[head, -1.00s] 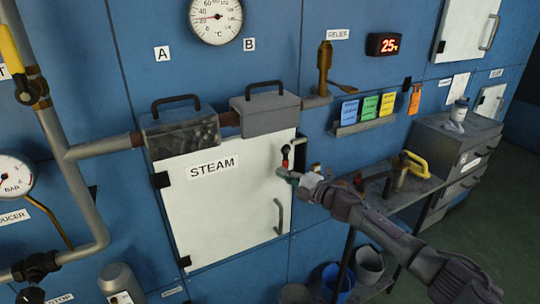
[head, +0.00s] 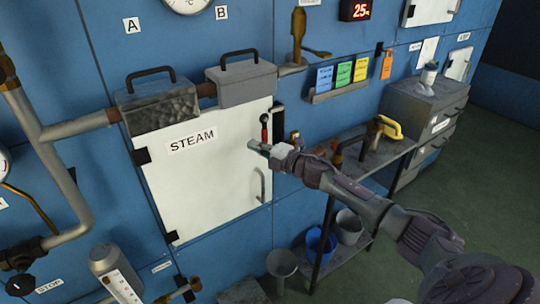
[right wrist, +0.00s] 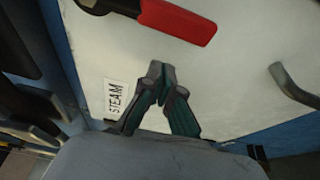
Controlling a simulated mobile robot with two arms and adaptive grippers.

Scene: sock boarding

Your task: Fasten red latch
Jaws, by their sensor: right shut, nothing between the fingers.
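The red latch (head: 265,132) is at the upper right edge of the white STEAM door (head: 205,200). It has a black pivot at its top, and its red grip points downward. In the right wrist view the latch (right wrist: 178,17) shows at the top, its pivot partly cut off. The door looks closed against the blue wall. My right gripper (head: 253,146) is shut and empty in front of the door, just left of the latch's lower end. In the right wrist view its fingertips (right wrist: 161,72) meet, apart from the latch. My left gripper is not in view.
A grey door handle (head: 261,186) is below the gripper, also in the right wrist view (right wrist: 291,84). Two lidded boxes with black handles, one of them grey (head: 240,86), stand out above the door. A shelf (head: 375,165) with a yellow-handled tool is at the right.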

